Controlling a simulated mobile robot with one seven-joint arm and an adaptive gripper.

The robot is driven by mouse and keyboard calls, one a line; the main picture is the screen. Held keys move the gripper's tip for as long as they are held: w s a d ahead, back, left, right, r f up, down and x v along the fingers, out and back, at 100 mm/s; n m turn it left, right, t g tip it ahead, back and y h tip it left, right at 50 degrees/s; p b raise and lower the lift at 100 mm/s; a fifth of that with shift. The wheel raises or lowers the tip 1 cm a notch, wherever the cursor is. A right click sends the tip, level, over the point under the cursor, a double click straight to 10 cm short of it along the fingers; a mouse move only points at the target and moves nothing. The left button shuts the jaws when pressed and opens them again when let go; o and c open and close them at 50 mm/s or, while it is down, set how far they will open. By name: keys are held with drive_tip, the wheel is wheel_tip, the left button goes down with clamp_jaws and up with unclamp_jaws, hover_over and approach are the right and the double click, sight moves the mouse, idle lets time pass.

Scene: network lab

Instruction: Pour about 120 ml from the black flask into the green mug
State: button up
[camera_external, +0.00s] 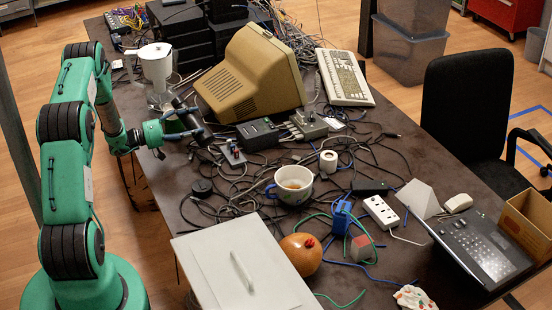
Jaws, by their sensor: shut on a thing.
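My gripper (188,127) is at the left side of the table, shut on a dark cylinder that looks like the black flask (191,119). The flask is tilted, its upper end leaning left, and the gripper's fingers partly hide it. A mug (291,193) stands upright near the middle of the table, to the right of and nearer than the gripper. It looks pale with blue and greenish markings and a blue handle on its left. Something brownish shows inside it. The flask is well apart from the mug.
A beige monitor (252,78) stands behind the gripper, with a keyboard (344,78) to its right. Tangled cables and a black box (258,134) lie around the mug. A white jug (155,66) stands behind the gripper. A grey laptop-like slab (215,262) lies in front.

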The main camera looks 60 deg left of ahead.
drive_tip(key=shift+a+r+m, duration=0.1)
drive_tip(key=shift+r+m, duration=0.1)
drive_tip(key=shift+m, duration=0.2)
drive_tip(key=f+m, duration=0.1)
drive_tip(key=a+f+m+g, duration=0.2)
drive_tip(key=m, duration=0.1)
drive_tip(key=shift+s+y+b, duration=0.3)
drive_tip(key=shift+b, duration=0.05)
drive_tip(key=shift+m+g, duration=0.3)
drive_tip(key=shift+r+m+g+p, duration=0.1)
drive_tip(key=shift+m+g+p, duration=0.2)
drive_tip(key=shift+m+p, duration=0.25)
drive_tip(key=shift+a+m+y, duration=0.1)
drive_tip(key=shift+m+y, duration=0.4)
drive_tip(key=shift+m, duration=0.25)
drive_tip(key=shift+s+a+f+m+g+y, duration=0.1)
drive_tip(key=shift+a+f+m+g+y, duration=0.1)
drive_tip(key=shift+f+m+g+y, duration=0.3)
drive_tip(key=shift+s+a+f+m+g+y, duration=0.1)
drive_tip(key=shift+a+m+g+y, duration=0.15)
drive_tip(key=shift+m, duration=0.45)
drive_tip(key=shift+r, duration=0.1)
